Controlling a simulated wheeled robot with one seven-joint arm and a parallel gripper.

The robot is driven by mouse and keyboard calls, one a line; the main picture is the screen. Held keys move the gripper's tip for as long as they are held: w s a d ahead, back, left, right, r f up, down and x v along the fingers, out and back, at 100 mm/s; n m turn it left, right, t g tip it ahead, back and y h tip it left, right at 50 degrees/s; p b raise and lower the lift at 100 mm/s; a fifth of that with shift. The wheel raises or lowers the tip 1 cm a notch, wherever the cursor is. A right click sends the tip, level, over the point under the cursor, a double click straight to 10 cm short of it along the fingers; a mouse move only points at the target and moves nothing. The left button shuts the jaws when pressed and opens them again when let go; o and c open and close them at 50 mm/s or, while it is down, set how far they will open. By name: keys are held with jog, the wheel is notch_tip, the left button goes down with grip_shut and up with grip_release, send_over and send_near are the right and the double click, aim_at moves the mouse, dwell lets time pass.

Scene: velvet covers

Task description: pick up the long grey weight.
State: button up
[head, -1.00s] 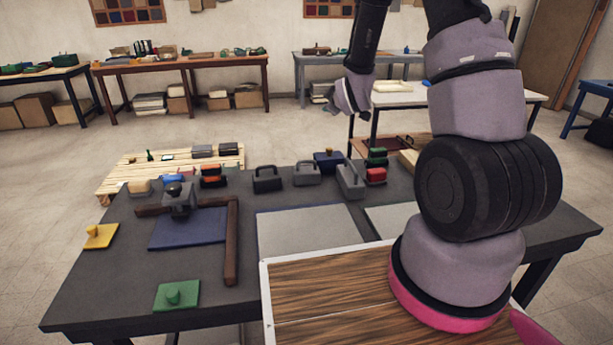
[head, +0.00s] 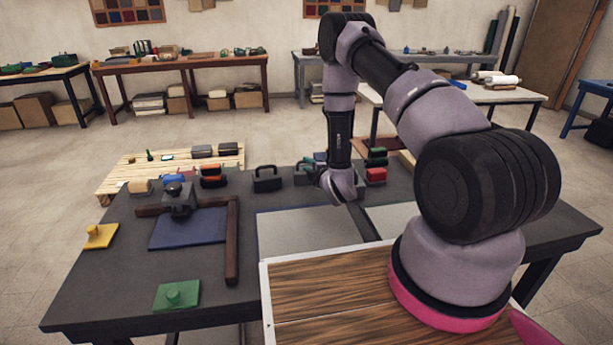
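My gripper (head: 338,188) hangs low over the back of the dark table, at the end of my bent arm. My wrist largely covers its fingers, so I cannot see whether they are open or shut. The long grey weight, seen in the earlier view at the back of the table, is now mostly or wholly hidden behind my wrist. I cannot tell whether the gripper touches it. A shorter grey weight with a handle (head: 302,176) stands just left of my gripper, partly covered. A darker handled weight (head: 267,179) stands further left.
A grey panel (head: 300,234) lies in front. Left are a blue mat (head: 188,236) with a grey press-like block (head: 178,203), a brown L-shaped frame (head: 232,250), and green (head: 177,295) and yellow (head: 100,236) plates.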

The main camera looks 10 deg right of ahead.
jog(key=shift+d+r+x, duration=0.1)
jog(key=shift+d+x, duration=0.05)
jog(key=shift+x, duration=1.35)
jog(key=shift+d+r+x, duration=0.1)
jog(key=shift+d+x, duration=0.05)
jog(key=shift+x, duration=1.35)
jog(key=shift+w, duration=0.1)
grip_shut()
jog(key=shift+w+r, duration=0.1)
